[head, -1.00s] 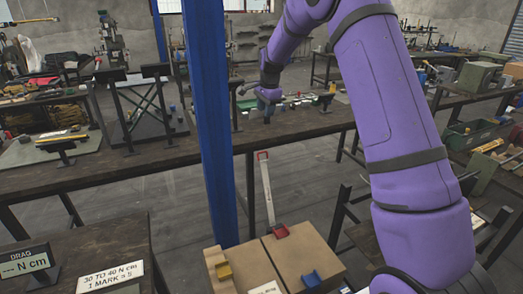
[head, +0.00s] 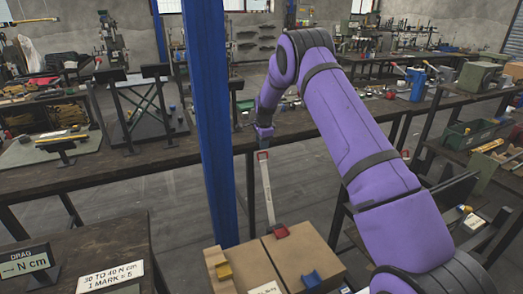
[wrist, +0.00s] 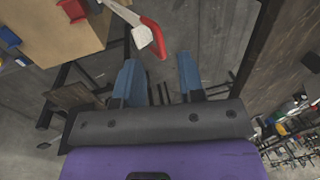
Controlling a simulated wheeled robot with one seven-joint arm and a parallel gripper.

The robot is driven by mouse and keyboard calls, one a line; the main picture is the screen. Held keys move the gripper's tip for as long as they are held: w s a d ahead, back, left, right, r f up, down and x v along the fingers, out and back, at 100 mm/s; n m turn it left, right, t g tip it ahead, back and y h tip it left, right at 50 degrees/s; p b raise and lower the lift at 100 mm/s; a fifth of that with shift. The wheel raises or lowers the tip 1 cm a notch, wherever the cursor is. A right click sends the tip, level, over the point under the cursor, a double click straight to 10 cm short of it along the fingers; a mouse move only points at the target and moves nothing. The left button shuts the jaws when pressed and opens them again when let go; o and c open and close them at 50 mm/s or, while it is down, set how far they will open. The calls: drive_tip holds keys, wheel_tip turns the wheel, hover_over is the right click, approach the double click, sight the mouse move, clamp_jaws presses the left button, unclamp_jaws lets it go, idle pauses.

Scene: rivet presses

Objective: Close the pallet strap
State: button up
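The pallet strap (head: 267,188) is a pale band rising from the cartons, with a red end (head: 263,155) at its top. A red buckle (head: 275,231) sits on the cartons (head: 297,254) at its lower end. My gripper (head: 264,132) is just above the red end in the head view. In the wrist view my gripper (wrist: 158,66) has its two blue-grey fingers spread, empty between them. The strap's red end (wrist: 158,42) lies just beyond the fingertips and appears apart from them. The red buckle also shows in the wrist view (wrist: 72,10).
A blue post (head: 208,130) stands left of the strap. A long workbench (head: 100,165) runs behind it. A drag display (head: 26,262) and a sign (head: 109,276) stand at front left.

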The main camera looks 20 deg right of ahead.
drive_tip(key=shift+w+f, duration=0.15)
drive_tip(key=shift+f, duration=0.85)
drive_tip(key=shift+w+f, duration=0.15)
drive_tip(key=shift+f, duration=0.8)
clamp_jaws()
